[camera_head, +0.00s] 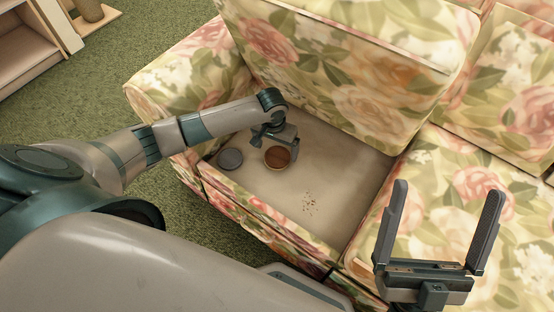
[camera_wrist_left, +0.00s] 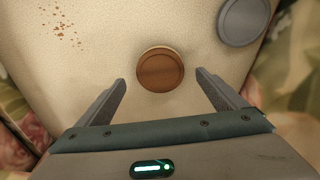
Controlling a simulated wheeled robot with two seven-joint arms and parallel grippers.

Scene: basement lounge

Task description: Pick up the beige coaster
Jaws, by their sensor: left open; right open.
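A round brown coaster (camera_head: 277,158) lies on the bare beige seat base (camera_head: 330,165) of the sofa. In the left wrist view, the brown coaster (camera_wrist_left: 160,71) has a paler beige edge along its far side; I cannot tell whether this is its own rim or a second coaster beneath. My left gripper (camera_head: 279,148) is open above it. In the left wrist view, the fingers (camera_wrist_left: 161,80) stand on either side of the coaster, apart from it. No plainly beige coaster top shows. My right gripper (camera_head: 446,192) is open and empty over the sofa's right part.
A grey round coaster (camera_head: 230,159) lies left of the brown one and shows in the left wrist view (camera_wrist_left: 243,20). Brown crumbs (camera_head: 309,203) are scattered on the seat base. A floral front edge (camera_head: 262,226) and leaning floral cushion (camera_head: 350,60) border the recess.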

